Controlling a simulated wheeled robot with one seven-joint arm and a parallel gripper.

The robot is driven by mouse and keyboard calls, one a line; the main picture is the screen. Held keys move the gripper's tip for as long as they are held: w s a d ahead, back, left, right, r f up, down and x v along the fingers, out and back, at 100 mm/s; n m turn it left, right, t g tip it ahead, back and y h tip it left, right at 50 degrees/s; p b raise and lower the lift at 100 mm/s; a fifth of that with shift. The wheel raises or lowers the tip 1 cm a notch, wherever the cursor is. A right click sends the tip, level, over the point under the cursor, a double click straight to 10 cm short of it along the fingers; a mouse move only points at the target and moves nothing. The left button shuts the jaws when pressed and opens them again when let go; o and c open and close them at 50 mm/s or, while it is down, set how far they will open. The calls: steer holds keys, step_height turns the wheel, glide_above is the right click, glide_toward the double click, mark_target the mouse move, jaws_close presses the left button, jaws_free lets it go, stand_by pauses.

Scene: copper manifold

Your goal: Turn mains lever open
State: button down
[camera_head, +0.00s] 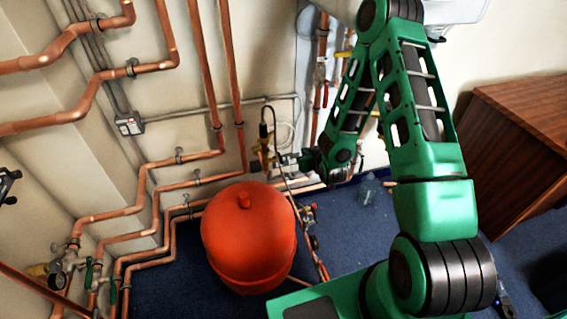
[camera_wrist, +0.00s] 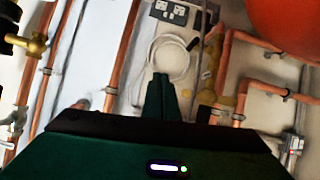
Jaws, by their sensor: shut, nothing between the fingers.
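I cannot tell which lever is the mains lever. A red lever (camera_head: 325,94) and a yellow lever (camera_head: 343,54) sit on the upright pipes behind my arm. Green levers (camera_head: 88,272) sit on the pipes at the lower left. In the wrist view, a brass-coloured valve part (camera_wrist: 34,46) is at the far left, apart from my fingers. My gripper (camera_wrist: 160,78) is shut and empty, its dark green fingers together in front of the wall. In the head view it points left near the brass fittings, its tips hard to make out.
A large orange-red vessel (camera_head: 248,238) stands on the blue floor below my gripper. Copper pipes (camera_head: 205,60) line the wall. A white hose loop (camera_wrist: 172,58) hangs behind my fingers. A wooden cabinet (camera_head: 500,150) stands at right.

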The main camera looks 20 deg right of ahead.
steer(key=s+a+f+t, duration=0.1)
steer(key=a+f+t, duration=0.1)
steer(key=a+f, duration=0.25)
steer(key=m+t, duration=0.1)
glide_above(280, 158)
steer(key=s, duration=0.4)
step_height(280, 158, down, 2)
steer(key=shift+s+d+f, duration=0.1)
steer(key=shift+d+f, duration=0.1)
steer(key=shift+f, duration=0.9)
steer(key=shift+d+f, duration=0.15)
steer(key=shift+f, duration=0.9)
